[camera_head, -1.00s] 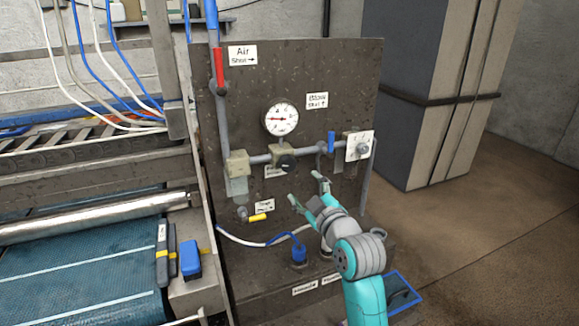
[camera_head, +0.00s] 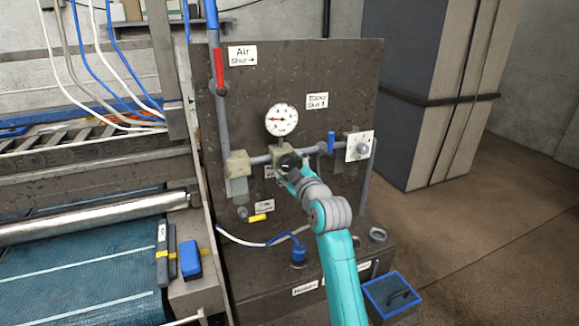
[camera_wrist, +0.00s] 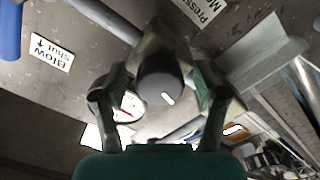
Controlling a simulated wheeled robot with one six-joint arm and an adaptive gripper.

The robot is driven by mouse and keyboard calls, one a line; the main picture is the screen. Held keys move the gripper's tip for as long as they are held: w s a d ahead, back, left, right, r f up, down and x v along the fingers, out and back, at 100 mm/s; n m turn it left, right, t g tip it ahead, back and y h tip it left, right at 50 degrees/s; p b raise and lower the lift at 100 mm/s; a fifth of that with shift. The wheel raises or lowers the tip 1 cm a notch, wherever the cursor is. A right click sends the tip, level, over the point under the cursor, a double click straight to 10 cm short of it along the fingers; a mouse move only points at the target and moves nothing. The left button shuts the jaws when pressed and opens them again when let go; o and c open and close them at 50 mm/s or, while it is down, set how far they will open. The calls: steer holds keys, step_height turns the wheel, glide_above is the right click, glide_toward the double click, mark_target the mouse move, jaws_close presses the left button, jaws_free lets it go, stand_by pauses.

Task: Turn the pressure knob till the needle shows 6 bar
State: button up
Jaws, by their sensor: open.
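The pressure knob is a dark round cap with a white mark (camera_wrist: 160,78) in the wrist view. It sits between the two fingers of my gripper (camera_wrist: 161,92). The fingers are open on either side of it, and I cannot tell whether they touch it. In the head view my gripper (camera_head: 289,170) is at the knob (camera_head: 287,159) and partly hides it. The round white gauge (camera_head: 281,120) is on the panel just above. Its red needle points left; the numbers are too small to read. The gauge (camera_wrist: 131,106) is partly hidden by a finger in the wrist view.
The dark panel (camera_head: 350,85) carries a red-handled valve (camera_head: 219,69) at left, a blue handle (camera_head: 331,142) right of the knob, and a yellow-handled tap (camera_head: 257,217) below. A horizontal grey pipe runs beside the knob. Blue-topped fitting (camera_head: 298,255) stands on the ledge below.

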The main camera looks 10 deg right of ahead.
steer(key=c, duration=1.1)
steer(key=shift+c, duration=0.2)
